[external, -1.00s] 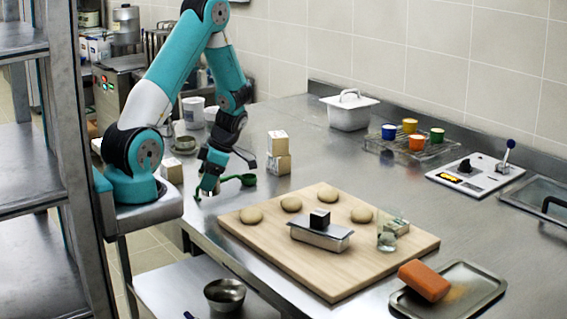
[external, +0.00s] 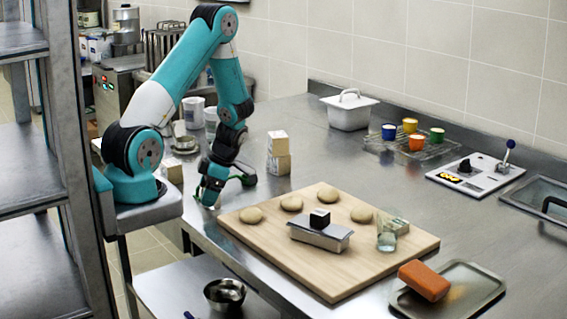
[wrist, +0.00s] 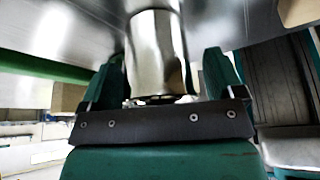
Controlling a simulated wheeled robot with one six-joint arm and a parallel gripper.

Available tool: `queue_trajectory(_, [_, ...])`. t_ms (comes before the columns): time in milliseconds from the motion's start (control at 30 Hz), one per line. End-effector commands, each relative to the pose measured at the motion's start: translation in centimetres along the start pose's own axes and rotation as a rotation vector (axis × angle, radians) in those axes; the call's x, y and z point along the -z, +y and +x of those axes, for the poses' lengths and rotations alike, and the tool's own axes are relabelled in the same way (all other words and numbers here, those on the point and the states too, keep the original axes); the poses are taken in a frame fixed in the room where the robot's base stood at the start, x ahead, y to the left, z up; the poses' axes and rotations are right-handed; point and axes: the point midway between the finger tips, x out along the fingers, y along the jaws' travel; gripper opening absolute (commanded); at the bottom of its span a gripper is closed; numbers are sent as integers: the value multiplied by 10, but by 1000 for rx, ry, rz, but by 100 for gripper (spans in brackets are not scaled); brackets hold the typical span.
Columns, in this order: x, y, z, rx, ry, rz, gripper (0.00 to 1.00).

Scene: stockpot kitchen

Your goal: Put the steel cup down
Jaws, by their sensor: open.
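The steel cup (wrist: 155,45) is a shiny metal cylinder in the wrist view. It sits between the two teal fingers of my gripper (wrist: 161,62), with a narrow gap visible beside them. My gripper is open around it. In the external view my gripper (external: 210,192) is low over the left end of the steel table, and the cup is mostly hidden there. I cannot tell from these views whether the cup's base touches the table.
A green handle (wrist: 45,68) crosses the left of the wrist view. A wooden board (external: 385,262) with dough balls lies to the front right. A metal bowl (external: 224,294) is on the lower shelf.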

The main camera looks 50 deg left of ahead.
Motion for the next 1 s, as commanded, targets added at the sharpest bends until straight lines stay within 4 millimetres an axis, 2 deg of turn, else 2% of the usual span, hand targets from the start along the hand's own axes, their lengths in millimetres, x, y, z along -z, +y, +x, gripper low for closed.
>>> queue_trajectory(167, [0,1,-9,-3,-3,0,88])
queue_trajectory(600, [0,0,-98,-4,-5,1,88])
queue_trajectory(800, [1,0,-120,-2,-2,7,88])
queue_trajectory(900, [8,-1,-129,-13,-14,76,88])
queue_trajectory(1000, [26,-3,-141,-46,-37,255,88])
